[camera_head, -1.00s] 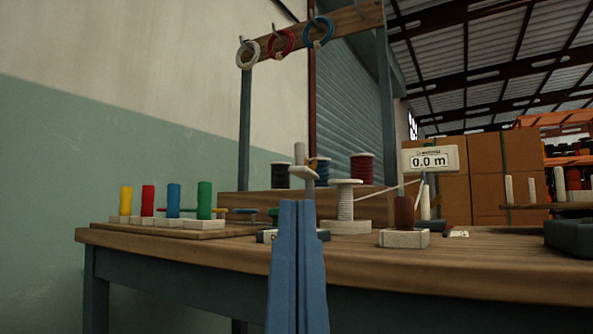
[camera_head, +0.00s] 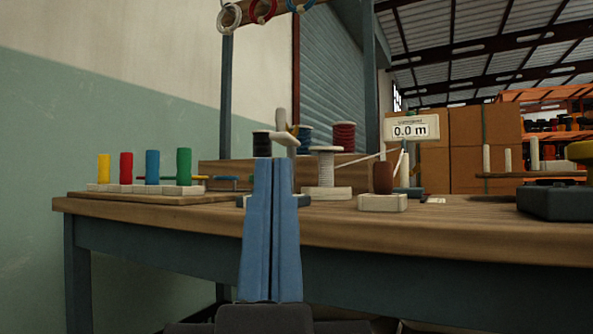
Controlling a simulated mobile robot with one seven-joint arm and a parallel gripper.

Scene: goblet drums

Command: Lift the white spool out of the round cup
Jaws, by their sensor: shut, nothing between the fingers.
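A white spool (camera_head: 325,172) with pale thread stands upright at mid-table. Its foot rests at a low pale base (camera_head: 327,193); I cannot tell whether this is the round cup. My gripper (camera_head: 273,162) is in front of the table, its two long blue fingers pressed together and pointing up. The fingers are shut and empty. Their tips appear left of the spool, nearer to me and apart from it in the picture. The fingers hide part of the table and of a dark item behind them.
Yellow, red, blue and green cylinders (camera_head: 183,165) stand in pale blocks on the left. A brown cylinder (camera_head: 383,177) and a sign reading 0.0 m (camera_head: 411,128) are right of the spool. Coloured spools (camera_head: 344,135) stand behind. A dark block (camera_head: 553,203) is at far right.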

